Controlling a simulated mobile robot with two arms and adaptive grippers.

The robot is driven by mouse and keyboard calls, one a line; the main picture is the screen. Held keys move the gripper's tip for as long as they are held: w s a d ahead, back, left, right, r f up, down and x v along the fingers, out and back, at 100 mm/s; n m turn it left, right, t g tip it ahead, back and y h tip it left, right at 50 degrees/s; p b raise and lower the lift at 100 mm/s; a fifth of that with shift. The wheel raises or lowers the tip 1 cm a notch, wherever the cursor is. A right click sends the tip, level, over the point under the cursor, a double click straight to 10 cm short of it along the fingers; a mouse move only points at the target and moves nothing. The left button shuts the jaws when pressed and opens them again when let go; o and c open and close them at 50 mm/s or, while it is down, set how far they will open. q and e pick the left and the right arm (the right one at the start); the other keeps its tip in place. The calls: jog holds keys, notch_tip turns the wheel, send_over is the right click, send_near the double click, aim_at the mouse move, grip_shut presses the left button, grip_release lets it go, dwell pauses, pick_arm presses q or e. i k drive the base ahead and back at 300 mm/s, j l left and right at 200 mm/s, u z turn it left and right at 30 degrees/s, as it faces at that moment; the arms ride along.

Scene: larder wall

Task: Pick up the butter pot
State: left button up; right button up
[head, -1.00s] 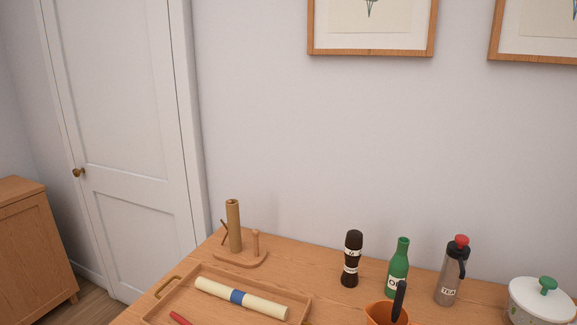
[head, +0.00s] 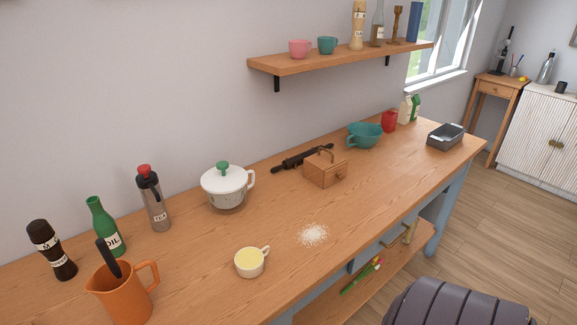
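A small cream pot (head: 250,263) with one handle and a smooth yellow filling stands near the front edge of the wooden worktop. It looks like the butter pot. Its handle points to the right and its top is uncovered. A larger white lidded pot (head: 227,190) with a green knob and a side handle stands behind it, near the wall. Neither of my grippers is in view.
An orange jug (head: 119,296), green oil bottle (head: 105,228), tea flask (head: 154,202) and dark mill (head: 52,251) stand left. White powder (head: 313,235) lies right of the small pot. A wooden box (head: 325,170) and teal bowl (head: 364,136) stand farther right.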

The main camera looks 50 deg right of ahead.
aim_at(250, 261)
jog(key=z, duration=1.2)
